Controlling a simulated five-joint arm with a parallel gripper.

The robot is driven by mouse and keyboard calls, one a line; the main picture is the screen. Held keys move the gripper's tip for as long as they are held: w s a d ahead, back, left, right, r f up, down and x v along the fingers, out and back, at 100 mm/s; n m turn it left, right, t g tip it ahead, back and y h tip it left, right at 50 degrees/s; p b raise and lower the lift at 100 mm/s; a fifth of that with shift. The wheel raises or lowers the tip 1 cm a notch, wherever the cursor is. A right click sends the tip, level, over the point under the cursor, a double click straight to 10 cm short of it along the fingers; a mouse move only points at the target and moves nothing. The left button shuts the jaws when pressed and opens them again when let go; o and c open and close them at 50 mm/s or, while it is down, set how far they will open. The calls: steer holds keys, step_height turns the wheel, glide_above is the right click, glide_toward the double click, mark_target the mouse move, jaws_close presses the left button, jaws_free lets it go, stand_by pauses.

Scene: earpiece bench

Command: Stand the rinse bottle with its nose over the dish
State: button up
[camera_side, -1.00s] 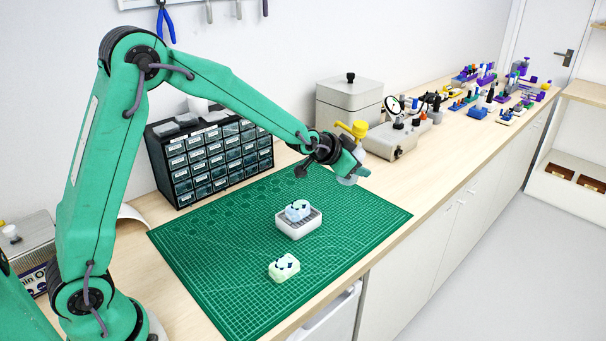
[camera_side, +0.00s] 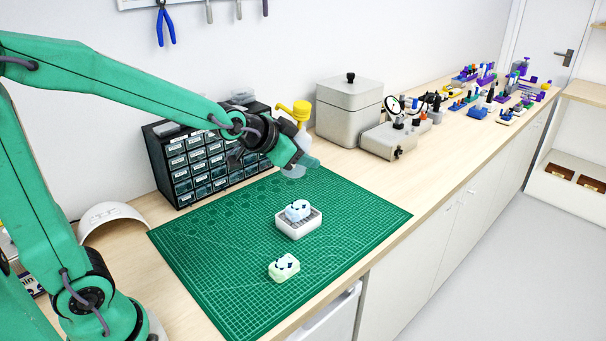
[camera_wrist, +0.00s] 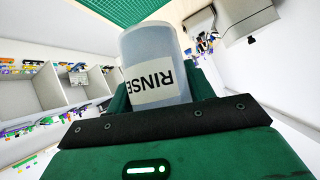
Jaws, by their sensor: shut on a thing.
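The rinse bottle is a translucent bottle with a yellow cap and nose (camera_side: 297,112). Its body shows in the wrist view (camera_wrist: 150,50) with a RINSE label that appears upside down. My gripper (camera_side: 289,150) is shut on the bottle and holds it in the air, tilted, above the back of the mat. The gripper hides part of the bottle's body. A white dish with a grid-like top (camera_side: 298,229) stands on the mat, lower and in front of the bottle. A pale blue earpiece-like piece (camera_side: 297,210) with dark marks sits on it. The nose is apart from the dish.
A pale green block (camera_side: 284,268) with dark marks lies on the green mat (camera_side: 225,285) nearer the front. A black drawer cabinet (camera_side: 185,165) stands behind the mat. A grey lidded box (camera_side: 348,112) and a bench device (camera_side: 394,138) stand behind right. The mat's right part is clear.

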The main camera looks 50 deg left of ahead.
steer(key=shift+s+r, duration=0.1)
steer(key=shift+s, duration=0.25)
steer(key=s+f, duration=0.4)
steer(key=f, duration=0.1)
steer(key=shift+f, duration=0.15)
steer(key=shift+a, duration=0.15)
steer(key=w+a+f+n+y, duration=0.1)
steer(key=w+a+f+n, duration=0.2)
steer(key=a, duration=0.4)
steer(key=w+a+f+n+y, duration=0.2)
steer(key=w+a+f+n, duration=0.1)
steer(key=a+f, duration=0.3)
steer(key=shift+w+a+n+g, duration=0.3)
steer(key=shift+w+a, duration=0.15)
steer(key=shift+a, duration=0.7)
